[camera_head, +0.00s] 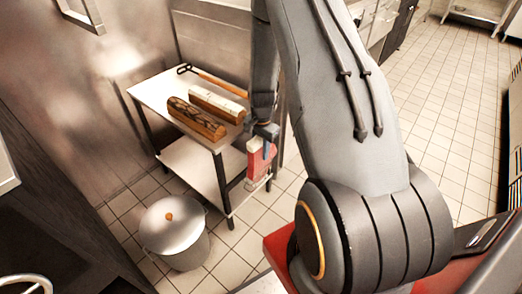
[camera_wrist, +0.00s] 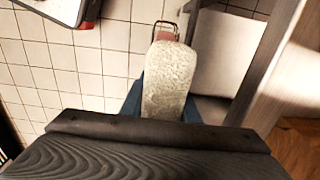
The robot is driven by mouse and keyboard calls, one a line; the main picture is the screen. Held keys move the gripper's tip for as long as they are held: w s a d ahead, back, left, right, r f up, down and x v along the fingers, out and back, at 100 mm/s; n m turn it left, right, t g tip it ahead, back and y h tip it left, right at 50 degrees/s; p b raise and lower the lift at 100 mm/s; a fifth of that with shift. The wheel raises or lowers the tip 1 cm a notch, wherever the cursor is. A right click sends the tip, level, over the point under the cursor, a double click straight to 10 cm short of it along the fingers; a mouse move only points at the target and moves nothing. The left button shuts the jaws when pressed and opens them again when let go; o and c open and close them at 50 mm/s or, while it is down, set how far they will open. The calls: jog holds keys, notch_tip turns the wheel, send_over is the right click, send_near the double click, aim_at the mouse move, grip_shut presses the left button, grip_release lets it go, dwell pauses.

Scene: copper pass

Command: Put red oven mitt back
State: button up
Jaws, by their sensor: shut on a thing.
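The red oven mitt (camera_head: 257,165) hangs below my gripper (camera_head: 266,140), beside the right edge of a small steel table (camera_head: 150,92). My gripper has blue fingers and is shut on the mitt. In the wrist view, a pale, rough-textured part of the held mitt (camera_wrist: 168,85) sits between the blue fingers (camera_wrist: 163,103). A small metal loop and a bit of red show at its far end. My arm covers part of the gripper and the area behind it in the head view.
On the table lie a pale log-like block (camera_head: 217,103), a dark-patterned brown one (camera_head: 195,120) and a long-handled tool (camera_head: 215,80). The table has a lower shelf (camera_head: 190,165). A lidded pot (camera_head: 173,232) stands on the tiled floor. Open floor (camera_head: 450,95) lies at right.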

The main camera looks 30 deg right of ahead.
jog(key=shift+f, duration=0.15)
jog(key=o, duration=1.1)
jog(key=shift+s+r+b, duration=0.2)
jog(key=shift+r+b, duration=0.15)
jog(key=shift+r, duration=3.55)
